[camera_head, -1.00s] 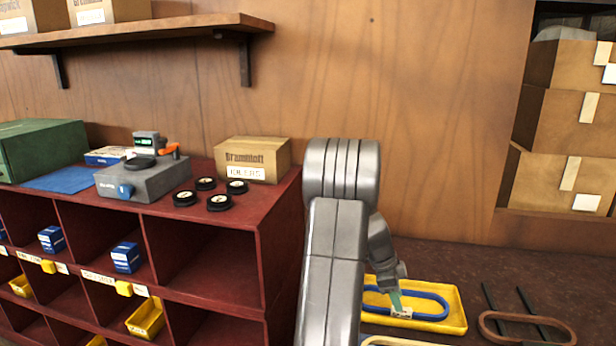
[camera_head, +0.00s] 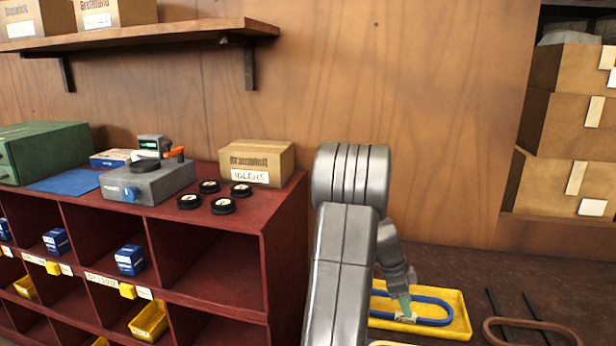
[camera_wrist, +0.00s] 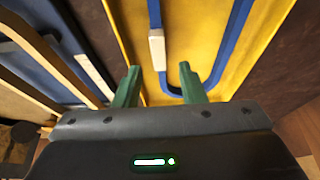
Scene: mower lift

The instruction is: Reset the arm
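My gripper (camera_wrist: 160,85) is open in the wrist view, its two green fingers apart with nothing between them. It is above the near end of a yellow tray (camera_wrist: 270,50). A blue belt loop (camera_wrist: 218,68) with a white tag (camera_wrist: 157,48) lies in the tray. In the head view, my arm reaches down at the right of the red shelf unit, and the gripper (camera_head: 404,308) is over the blue belt (camera_head: 440,301) in the yellow tray (camera_head: 462,318). The fingertips partly cover the belt and its tag there.
A brown belt (camera_head: 560,325) lies by black prongs right of the tray. The red shelf unit (camera_head: 285,215) stands left, bearing black rollers (camera_head: 223,206), a grey device (camera_head: 150,184) and a cardboard box (camera_head: 257,160). Stacked boxes (camera_head: 570,125) stand at the back right.

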